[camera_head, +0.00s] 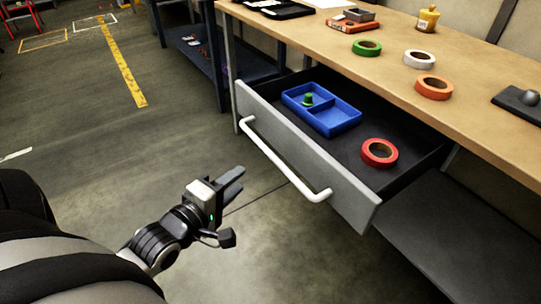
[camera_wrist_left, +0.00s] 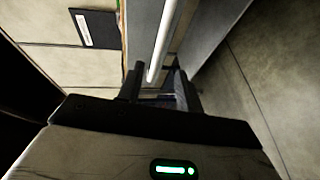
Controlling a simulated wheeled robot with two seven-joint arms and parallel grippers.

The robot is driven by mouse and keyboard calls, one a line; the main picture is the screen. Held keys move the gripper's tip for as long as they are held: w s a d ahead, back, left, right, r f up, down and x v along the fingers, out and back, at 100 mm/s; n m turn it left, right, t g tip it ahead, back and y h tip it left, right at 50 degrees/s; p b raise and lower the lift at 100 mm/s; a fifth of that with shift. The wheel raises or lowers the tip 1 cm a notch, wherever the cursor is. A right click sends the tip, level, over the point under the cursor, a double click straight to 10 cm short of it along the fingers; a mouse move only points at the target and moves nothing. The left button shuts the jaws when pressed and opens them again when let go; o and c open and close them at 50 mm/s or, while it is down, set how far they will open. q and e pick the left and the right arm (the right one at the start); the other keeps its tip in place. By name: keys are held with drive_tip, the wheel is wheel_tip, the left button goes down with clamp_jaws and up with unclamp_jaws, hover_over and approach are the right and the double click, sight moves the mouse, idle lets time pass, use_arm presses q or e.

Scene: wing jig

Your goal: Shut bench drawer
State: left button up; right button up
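The bench drawer (camera_head: 350,197) is pulled out from under the wooden bench top, and its dark inside shows. Its white bar handle (camera_head: 285,160) runs along the grey front; the handle also shows in the left wrist view (camera_wrist_left: 161,40). My left gripper (camera_head: 240,180) is in front of the drawer, to the left of the handle in the head view, with a gap of floor between them. Its two fingers are apart and empty. In the left wrist view the handle lies ahead, in line with the gap between the fingers (camera_wrist_left: 160,82). My right gripper is not in view.
In the drawer lie a blue divided tray (camera_head: 335,126) with a green piece and a red tape roll (camera_head: 379,152). Tape rolls (camera_head: 434,87) and other items sit on the bench top (camera_head: 390,60). A dark lower shelf (camera_head: 450,230) is below. Floor to the left is clear.

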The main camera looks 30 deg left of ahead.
sight(269, 156)
use_arm(q)
drive_tip(key=w, duration=0.4)
drive_tip(key=w+f+b, duration=0.1)
drive_tip(key=w, duration=0.4)
drive_tip(key=w+f, duration=0.1)
drive_tip(key=w, duration=0.3)
drive_tip(key=shift+w+f, duration=0.25)
drive_tip(key=shift+w, duration=0.15)
clamp_jaws()
